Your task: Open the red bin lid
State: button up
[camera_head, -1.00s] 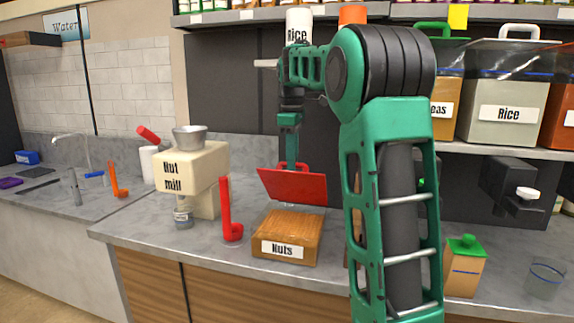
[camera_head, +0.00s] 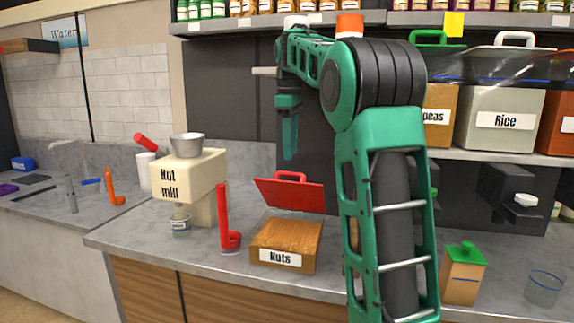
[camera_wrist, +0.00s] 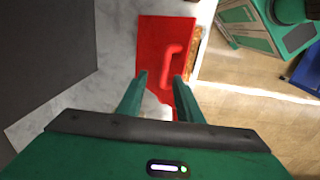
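The red lid (camera_head: 290,196) stands tilted up at the back of the wooden bin labelled Nuts (camera_head: 260,246), and the brown nuts inside show. A red handle (camera_head: 290,175) sits along the lid's upper edge. In the wrist view the lid (camera_wrist: 152,40) lies beyond my fingers, with its handle (camera_wrist: 170,65) on the right. My gripper (camera_head: 290,157) is above the lid, pointing down, apart from the handle. In the wrist view my gripper (camera_wrist: 159,79) has its two fingers spread with nothing held between them.
A red scoop (camera_head: 229,235) stands left of the bin, and the nut mill (camera_head: 188,180) is further left. A green-lidded carton (camera_head: 463,275) and a glass (camera_head: 543,288) stand at the right. A shelf with large bins (camera_head: 500,120) is above. My arm hides the counter right of the bin.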

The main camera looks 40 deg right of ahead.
jog(key=shift+s+a+r, duration=0.1)
jog(key=shift+r, duration=1.75)
